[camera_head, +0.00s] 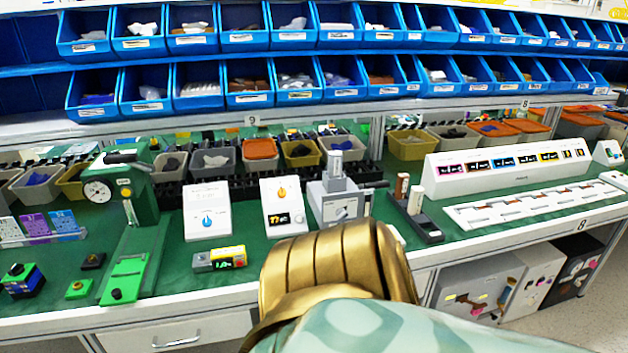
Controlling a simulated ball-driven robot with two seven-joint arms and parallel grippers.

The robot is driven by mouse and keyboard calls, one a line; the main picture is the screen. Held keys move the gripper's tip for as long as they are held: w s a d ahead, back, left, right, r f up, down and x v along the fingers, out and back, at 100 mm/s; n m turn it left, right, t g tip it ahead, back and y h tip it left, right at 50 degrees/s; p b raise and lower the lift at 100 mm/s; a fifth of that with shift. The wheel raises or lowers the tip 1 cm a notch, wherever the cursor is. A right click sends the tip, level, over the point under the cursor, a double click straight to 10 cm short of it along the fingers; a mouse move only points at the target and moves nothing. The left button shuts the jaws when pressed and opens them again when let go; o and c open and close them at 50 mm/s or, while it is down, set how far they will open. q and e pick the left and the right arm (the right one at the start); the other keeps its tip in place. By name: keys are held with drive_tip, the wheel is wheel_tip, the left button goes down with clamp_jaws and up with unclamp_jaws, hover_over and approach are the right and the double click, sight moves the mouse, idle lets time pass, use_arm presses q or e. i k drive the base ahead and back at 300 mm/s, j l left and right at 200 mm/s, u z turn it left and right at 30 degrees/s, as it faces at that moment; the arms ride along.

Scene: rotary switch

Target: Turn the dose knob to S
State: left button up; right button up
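Three devices with knobs stand on the green bench mat. A white box with a blue knob (207,221) is at left. A white box with an orange knob (282,193) and a small lit display is right of it. A grey machine (330,190) with a light knob (342,213) on its front stands right of that. Lettering around the knobs is too small to read, so I cannot tell which is the dose knob or where it points. A gold and pale green arm link of mine fills the lower middle, in front of the bench edge. Neither gripper shows.
A green press with a dial gauge (97,191) stands at left. A dark holder (415,216) and a long white panel (508,169) are at right. Blue bins (246,85) line the shelves behind.

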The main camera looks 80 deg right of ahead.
sight(281, 194)
drive_tip(key=z, duration=3.15)
